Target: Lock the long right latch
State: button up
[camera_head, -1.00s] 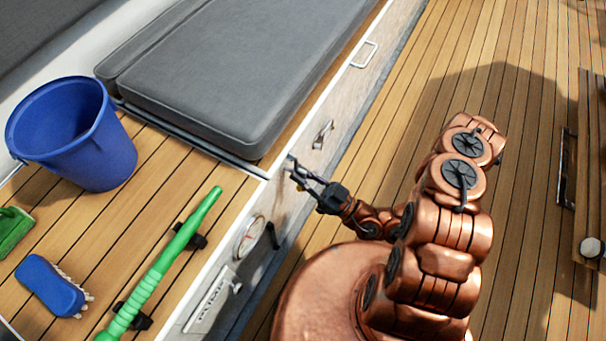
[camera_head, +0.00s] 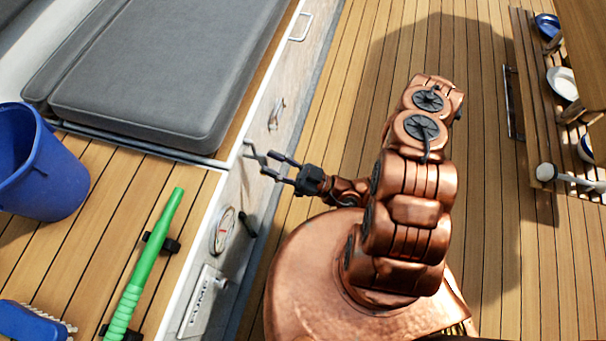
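A metal latch (camera_head: 275,115) sits on the grey side panel below the cushioned bench. A black handle (camera_head: 247,222) sticks out lower on the same panel, beside a round gauge. I cannot tell from this view which is the long right latch. My gripper (camera_head: 265,163) is between the two in the picture, pointing left at the panel with its fingers apart. A thin grey piece shows at the fingertips; I cannot tell whether it belongs to the panel or touches them. Nothing is seen held.
A blue bucket (camera_head: 40,165), a green tube (camera_head: 145,260) and a blue brush (camera_head: 30,322) are on the wooden bench top at left. The grey cushion (camera_head: 165,75) ends above the panel. A wooden table (camera_head: 535,125) with dishes stands at right. Deck between is open.

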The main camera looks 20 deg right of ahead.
jog(key=v, duration=0.9)
dwell(0.7)
jog(key=s+a+r+n+g+h+p, duration=0.1)
jog(key=s+r+n+g+h+p, duration=0.2)
jog(key=r+n+g+p, duration=0.95)
jog(key=s+a+r+n+g+h+p, duration=0.2)
jog(key=r+n+g, duration=0.6)
jog(key=r+n, duration=1.25)
jog(key=s+d+r+n+t+h+p, duration=0.2)
jog(key=d+r+n+h+p, duration=0.1)
jog(key=r+n, duration=0.5)
jog(key=s+d+r+n+t+h+p, duration=0.2)
jog(key=r+n+h+p, duration=0.4)
jog(key=n, duration=0.4)
jog(key=s+d+r+n+t+h+p, duration=0.2)
jog(key=s+d+r+n+h+p, duration=0.1)
jog(key=d+r+n+h+p, duration=0.2)
jog(key=shift+s+r+n+t+p, duration=0.4)
jog(key=shift+r+n+p, duration=0.55)
jog(key=shift+r+n, duration=1.45)
